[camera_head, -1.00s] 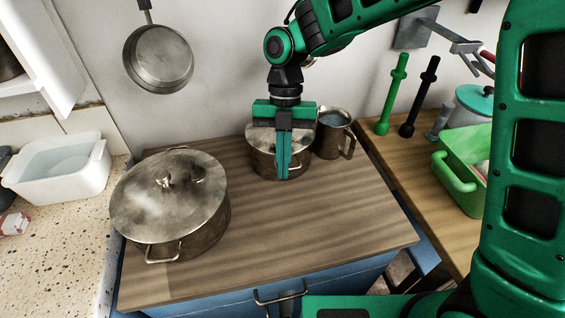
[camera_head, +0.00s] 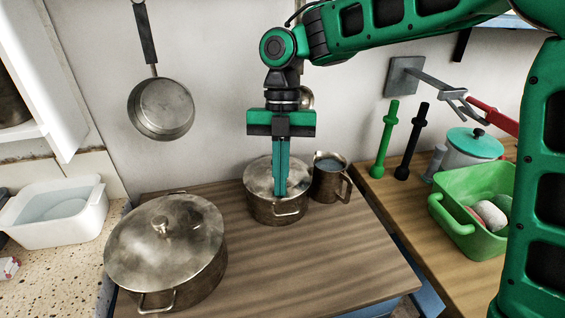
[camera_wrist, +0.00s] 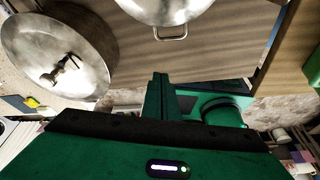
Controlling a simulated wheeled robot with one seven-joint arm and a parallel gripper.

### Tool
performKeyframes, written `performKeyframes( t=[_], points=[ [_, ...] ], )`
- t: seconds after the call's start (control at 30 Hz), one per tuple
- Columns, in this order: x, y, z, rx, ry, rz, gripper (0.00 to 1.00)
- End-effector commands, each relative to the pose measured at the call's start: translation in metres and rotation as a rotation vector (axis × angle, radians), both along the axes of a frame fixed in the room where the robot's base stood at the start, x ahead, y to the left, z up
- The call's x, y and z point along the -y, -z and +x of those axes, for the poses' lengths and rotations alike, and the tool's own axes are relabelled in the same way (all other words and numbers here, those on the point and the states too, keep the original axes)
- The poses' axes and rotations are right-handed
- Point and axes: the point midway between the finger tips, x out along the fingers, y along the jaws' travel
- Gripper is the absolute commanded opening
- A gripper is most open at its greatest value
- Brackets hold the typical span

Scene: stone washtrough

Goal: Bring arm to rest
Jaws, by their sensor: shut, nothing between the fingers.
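My gripper (camera_head: 281,192) is shut and empty, with its fingers pointing straight down. In the head view its fingertips show in front of the small lidded pot (camera_head: 262,205) on the wooden counter. I cannot tell whether they touch the pot, but they appear to be raised in front of it. In the wrist view the shut fingers (camera_wrist: 160,85) show apart from the small pot (camera_wrist: 165,8), which is partly cut off at the top edge. My arm reaches across the top of the head view.
A large lidded pot (camera_head: 165,250) stands at left on the counter (camera_head: 300,250). A metal jug (camera_head: 330,183) stands right of the small pot. A pan (camera_head: 161,109) hangs on the wall. A green basin (camera_head: 455,225) is at right, a white tub (camera_head: 55,228) at left. The counter's front is clear.

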Motion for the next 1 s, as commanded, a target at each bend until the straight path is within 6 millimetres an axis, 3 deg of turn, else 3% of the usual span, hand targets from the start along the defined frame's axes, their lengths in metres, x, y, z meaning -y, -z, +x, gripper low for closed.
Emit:
performKeyframes(
  t=[0.13, 0.27, 0.4, 0.53, 0.67, 0.8, 0.97, 1.0],
  points=[
    [0.009, -0.002, 0.002, 0.004, 0.060, -0.014, 0.00],
    [0.048, -0.007, 0.010, 0.026, 0.336, -0.076, 0.00],
    [0.120, -0.011, 0.013, 0.048, 0.853, -0.187, 0.00],
    [0.191, -0.012, 0.003, 0.053, 1.369, -0.287, 0.00],
    [0.259, -0.008, -0.021, 0.036, 1.885, -0.379, 0.00],
    [0.325, 0.001, -0.061, -0.006, 2.437, -0.467, 0.00],
    [0.381, 0.017, -0.117, -0.084, 3.015, -0.548, 0.00],
    [0.391, 0.021, -0.130, 0.102, -3.046, 0.546, 0.00]
  ],
)
